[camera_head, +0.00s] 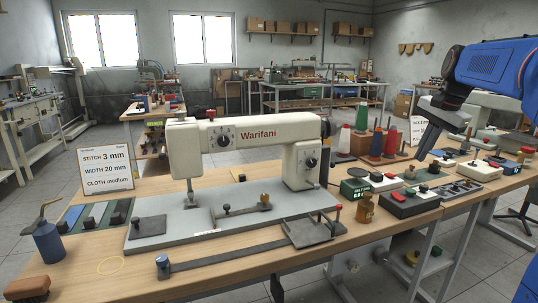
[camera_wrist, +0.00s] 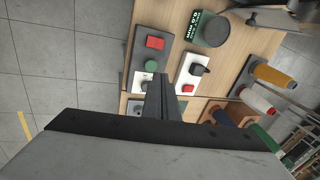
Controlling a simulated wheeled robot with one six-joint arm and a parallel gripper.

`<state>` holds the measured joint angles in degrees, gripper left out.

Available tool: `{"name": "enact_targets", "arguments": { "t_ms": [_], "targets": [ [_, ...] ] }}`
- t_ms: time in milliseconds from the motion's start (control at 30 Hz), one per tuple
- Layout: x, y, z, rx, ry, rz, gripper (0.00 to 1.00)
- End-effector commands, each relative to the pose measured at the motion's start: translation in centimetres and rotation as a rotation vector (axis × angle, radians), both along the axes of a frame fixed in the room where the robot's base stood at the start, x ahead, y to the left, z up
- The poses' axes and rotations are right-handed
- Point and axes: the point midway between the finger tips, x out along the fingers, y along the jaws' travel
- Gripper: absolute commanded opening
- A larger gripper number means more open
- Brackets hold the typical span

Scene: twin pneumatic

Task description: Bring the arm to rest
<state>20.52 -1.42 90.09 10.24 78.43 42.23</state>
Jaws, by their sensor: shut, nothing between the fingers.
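My blue arm (camera_head: 490,65) reaches in from the upper right in the head view. My gripper (camera_head: 423,157) points down and slightly left above the right part of the workbench. Its fingers are together with nothing between them. In the wrist view the shut fingers (camera_wrist: 160,88) show as a dark narrow shape over the bench with its button boxes. The fingertips look apart from the boxes, but the exact height is hard to tell.
A white sewing machine (camera_head: 250,135) stands on the wooden bench. Thread cones (camera_head: 376,144) and a dark control box (camera_head: 405,203) are right of it. The wrist view shows a red-and-green button box (camera_wrist: 152,45) and a white switch box (camera_wrist: 190,72). Bare floor (camera_wrist: 60,50) lies left.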

Motion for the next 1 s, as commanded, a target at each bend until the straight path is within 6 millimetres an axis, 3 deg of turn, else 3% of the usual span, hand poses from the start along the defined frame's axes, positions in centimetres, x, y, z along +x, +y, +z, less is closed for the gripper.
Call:
{"name": "enact_targets", "arguments": {
  "t_ms": [267,467,767,1000],
  "targets": [
    [-4.2,3.6,-1.2,-0.055,-0.023,0.127,0.0],
    [-9.6,7.3,-3.4,-0.123,-0.049,0.285,0.0],
    [-18.1,11.8,-8.6,-0.234,-0.091,0.542,0.0],
    [-24.9,14.3,-13.9,-0.324,-0.125,0.749,0.0]
  ]
}}
